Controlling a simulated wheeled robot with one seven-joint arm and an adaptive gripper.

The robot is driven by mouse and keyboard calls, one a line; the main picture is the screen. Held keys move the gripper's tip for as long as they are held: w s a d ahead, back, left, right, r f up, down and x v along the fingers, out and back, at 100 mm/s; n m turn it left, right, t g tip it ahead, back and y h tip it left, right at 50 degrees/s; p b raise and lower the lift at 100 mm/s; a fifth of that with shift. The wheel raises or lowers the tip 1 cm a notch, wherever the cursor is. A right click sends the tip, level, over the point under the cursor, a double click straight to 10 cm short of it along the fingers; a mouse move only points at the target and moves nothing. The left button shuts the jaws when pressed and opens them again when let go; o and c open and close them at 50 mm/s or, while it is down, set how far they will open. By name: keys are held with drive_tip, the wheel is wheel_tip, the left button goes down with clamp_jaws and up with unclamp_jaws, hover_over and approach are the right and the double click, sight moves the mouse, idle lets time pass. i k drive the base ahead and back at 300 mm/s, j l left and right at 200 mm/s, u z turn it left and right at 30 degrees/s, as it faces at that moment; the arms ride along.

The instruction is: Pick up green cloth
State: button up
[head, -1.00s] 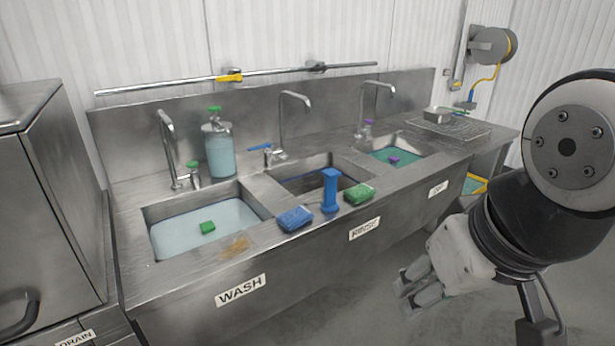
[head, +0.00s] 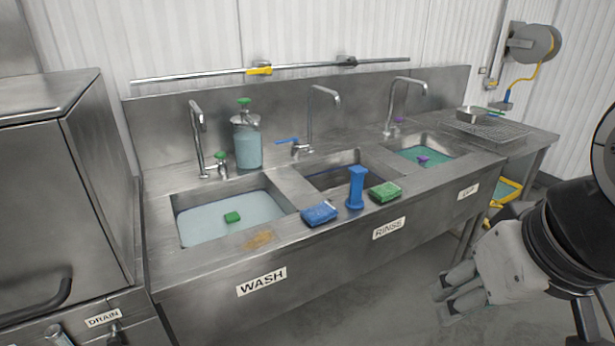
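A green block-like piece (head: 384,191), which could be a folded cloth or a sponge, lies on the front ledge of the sink unit by the RINSE label.
A blue sponge (head: 319,213) and an upright blue handle-like object (head: 356,187) stand left of the green piece. Taps and a soap dispenser (head: 248,142) rise behind the basins. A rack (head: 490,131) is at right. A steel machine (head: 75,190) stands at left.

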sight(388, 191)
drive_tip(key=u, duration=1.85)
drive_tip(key=z, duration=2.05)
drive_tip(key=i+j+z, duration=0.2)
drive_tip(key=i, duration=0.3)
drive_tip(key=i+j+z, duration=0.2)
drive_tip(key=i, duration=0.3)
drive_tip(key=i+j+z, duration=0.25)
drive_tip(key=i, duration=0.25)
drive_tip(key=l, duration=0.1)
